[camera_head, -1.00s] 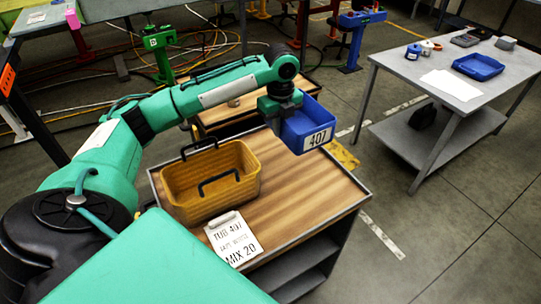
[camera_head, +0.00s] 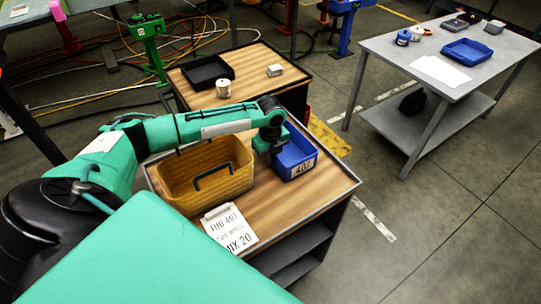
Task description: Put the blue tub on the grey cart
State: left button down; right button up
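The blue tub (camera_head: 297,157), labelled 407, is upright at the right part of a wood-topped cart (camera_head: 318,196) with dark edges and grey shelves below. It sits low over the top and seems to rest on it; a small gap cannot be ruled out. My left gripper (camera_head: 272,146) is at the tub's left wall and appears shut on it; its fingertips are mostly hidden. A grey table-like cart (camera_head: 401,52) with a lower shelf stands at the far right. My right gripper is not in view.
A yellow tote (camera_head: 207,176) with dark handles stands left of the tub. A paper card (camera_head: 229,228) lies in front. A blue tray (camera_head: 467,52) and white paper (camera_head: 441,72) lie on the grey cart. Another wood-topped cart (camera_head: 250,84) stands behind. The floor at right is clear.

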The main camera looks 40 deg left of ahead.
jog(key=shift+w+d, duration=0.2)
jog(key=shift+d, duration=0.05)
pick_arm(q)
jog(key=c, duration=1.6)
grip_release()
jog(key=shift+f, duration=0.1)
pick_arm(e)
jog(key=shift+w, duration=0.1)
